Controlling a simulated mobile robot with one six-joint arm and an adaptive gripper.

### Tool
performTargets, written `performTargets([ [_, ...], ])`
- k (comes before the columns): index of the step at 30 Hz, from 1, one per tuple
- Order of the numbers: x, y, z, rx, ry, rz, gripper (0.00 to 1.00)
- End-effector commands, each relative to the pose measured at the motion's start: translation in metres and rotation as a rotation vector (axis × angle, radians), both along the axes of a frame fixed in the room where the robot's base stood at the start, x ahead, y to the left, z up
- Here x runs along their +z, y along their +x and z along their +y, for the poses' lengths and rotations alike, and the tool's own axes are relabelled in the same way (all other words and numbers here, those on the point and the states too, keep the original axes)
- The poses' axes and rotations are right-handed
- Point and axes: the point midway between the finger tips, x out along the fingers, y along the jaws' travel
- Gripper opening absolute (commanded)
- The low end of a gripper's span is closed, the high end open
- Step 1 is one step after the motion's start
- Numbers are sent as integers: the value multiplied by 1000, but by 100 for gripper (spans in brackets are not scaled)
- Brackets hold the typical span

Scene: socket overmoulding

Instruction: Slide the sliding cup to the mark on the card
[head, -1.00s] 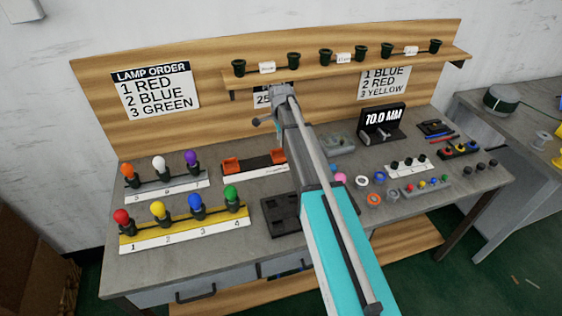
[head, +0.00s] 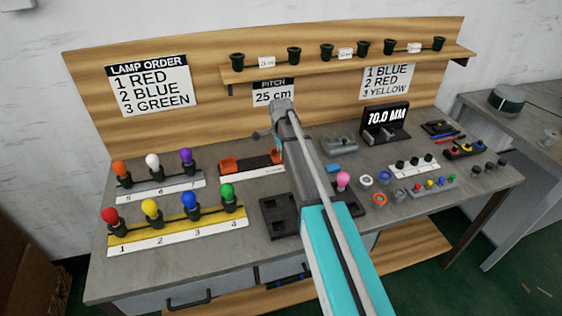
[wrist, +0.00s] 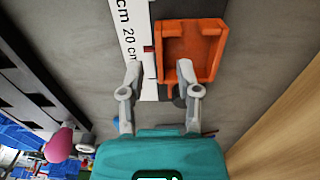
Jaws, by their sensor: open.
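Two orange cups sit on a dark rail with a white scale strip (head: 262,172): a left cup (head: 228,164) and a right cup (head: 277,156), which my arm partly hides. The pitch card (head: 273,94) on the back board reads 25 cm. In the wrist view, one orange cup (wrist: 190,50) is close ahead beside the white scale (wrist: 128,38), which shows "20 cm". My gripper (wrist: 159,72) is open and empty. Its right fingertip is at the cup's near edge, its left over the scale; contact is unclear. My arm hides the gripper in the head view.
Lamp racks with coloured bulbs (head: 178,212) stand at the left. A dark slotted block (head: 279,214) lies in front of the rail. A shelf (head: 340,65) runs above.

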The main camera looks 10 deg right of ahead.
Motion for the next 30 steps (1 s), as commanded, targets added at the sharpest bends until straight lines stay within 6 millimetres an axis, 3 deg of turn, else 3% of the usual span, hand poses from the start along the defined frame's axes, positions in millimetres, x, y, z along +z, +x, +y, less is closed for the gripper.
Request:
performTargets([
  [9,-20,0,0,0,0,0,43],
  [23,-22,0,0,0,0,0,43],
  [30,-22,0,0,0,0,0,2],
])
